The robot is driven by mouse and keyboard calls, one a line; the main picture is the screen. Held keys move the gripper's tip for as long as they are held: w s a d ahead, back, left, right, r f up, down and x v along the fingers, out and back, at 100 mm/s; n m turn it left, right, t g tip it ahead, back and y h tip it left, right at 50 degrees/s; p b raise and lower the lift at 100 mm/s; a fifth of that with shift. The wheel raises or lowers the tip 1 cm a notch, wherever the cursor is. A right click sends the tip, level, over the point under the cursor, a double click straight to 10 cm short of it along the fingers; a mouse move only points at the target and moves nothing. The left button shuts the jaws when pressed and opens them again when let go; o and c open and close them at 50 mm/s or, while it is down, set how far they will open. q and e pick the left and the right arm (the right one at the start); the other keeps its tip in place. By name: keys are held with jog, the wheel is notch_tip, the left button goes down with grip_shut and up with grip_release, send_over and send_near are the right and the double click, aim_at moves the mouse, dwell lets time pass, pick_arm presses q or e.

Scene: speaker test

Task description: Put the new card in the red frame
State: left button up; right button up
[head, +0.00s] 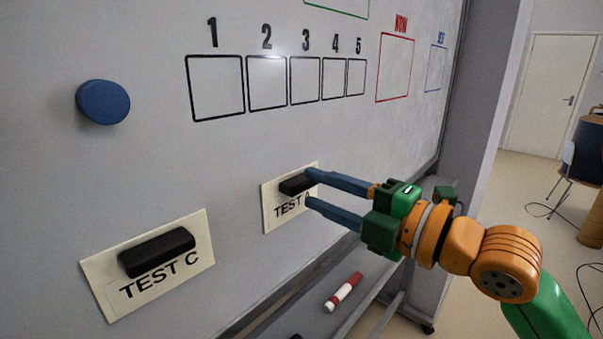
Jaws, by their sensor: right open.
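The red frame (395,68) is drawn on the whiteboard at the upper right, with red lettering above it, and it is empty. A cream card marked TEST C (190,262) with a black bar handle is on the board at the lower left. A second cream TEST card (270,212) with a black handle (294,184) is right of it; its last letter is partly hidden. My right gripper (310,188) is open at this second card's right side. Its upper fingertip is by the handle's right end; contact cannot be told. My left gripper is not in view.
Black frames numbered 1 to 5 (267,82) are empty, left of the red frame. A blue frame (436,68) is right of it, a green one above. A round blue magnet (103,102) is at the left. A red and white marker (343,292) lies on the ledge below.

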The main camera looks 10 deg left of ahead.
jog(key=shift+w+a+r, duration=0.15)
jog(key=shift+w+a, duration=0.2)
jog(key=shift+a, duration=0.2)
jog(key=shift+w, duration=0.1)
grip_shut()
jog(key=shift+r+p, duration=0.1)
jog(key=shift+p, duration=0.5)
jog(key=shift+f, duration=0.2)
